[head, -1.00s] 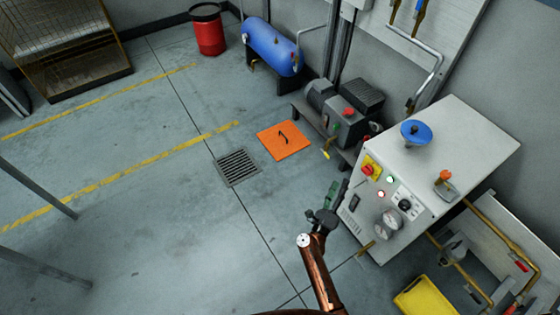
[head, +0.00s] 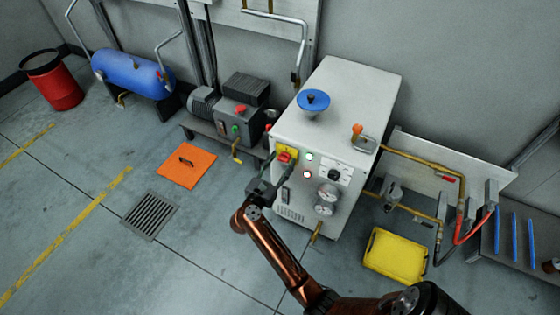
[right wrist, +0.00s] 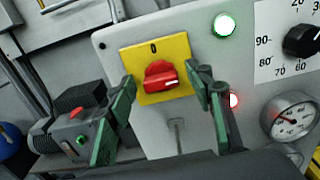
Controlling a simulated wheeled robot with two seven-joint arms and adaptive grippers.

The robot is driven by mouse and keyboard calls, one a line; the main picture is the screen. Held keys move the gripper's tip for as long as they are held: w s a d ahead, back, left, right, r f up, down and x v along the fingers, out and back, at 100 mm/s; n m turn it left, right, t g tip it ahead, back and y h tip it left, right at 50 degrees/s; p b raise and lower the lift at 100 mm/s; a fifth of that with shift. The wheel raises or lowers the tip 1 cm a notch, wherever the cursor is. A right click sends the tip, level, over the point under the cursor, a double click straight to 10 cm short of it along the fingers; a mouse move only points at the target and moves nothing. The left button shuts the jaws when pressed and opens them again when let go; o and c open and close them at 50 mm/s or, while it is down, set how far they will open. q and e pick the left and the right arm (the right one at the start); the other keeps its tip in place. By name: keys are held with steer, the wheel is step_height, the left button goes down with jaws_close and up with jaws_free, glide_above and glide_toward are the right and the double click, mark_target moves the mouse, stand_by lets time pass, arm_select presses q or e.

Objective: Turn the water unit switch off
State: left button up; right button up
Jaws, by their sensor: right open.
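The water unit (head: 330,115) is a white cabinet against the wall in the head view. Its switch (head: 285,157) is a red knob on a yellow plate at the front's upper left. In the right wrist view the red knob (right wrist: 161,77) points sideways to the right, and a 0 is printed above it on the yellow plate (right wrist: 156,50). My right gripper (head: 278,175) is at the front panel close to the switch. In the right wrist view its green-padded fingers (right wrist: 161,85) are apart, one on each side of the knob, with gaps to it. My left gripper is out of view.
A green lamp (right wrist: 224,24) and a red lamp (right wrist: 234,100) are lit beside the switch. A dial (right wrist: 302,40) and gauges (head: 327,199) are on the panel.

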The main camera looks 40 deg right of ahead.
steer(key=shift+w+d, duration=0.15)
steer(key=shift+d, duration=0.15)
steer(key=shift+c, duration=0.5)
steer(key=c, duration=1.1)
steer(key=shift+o, duration=0.2)
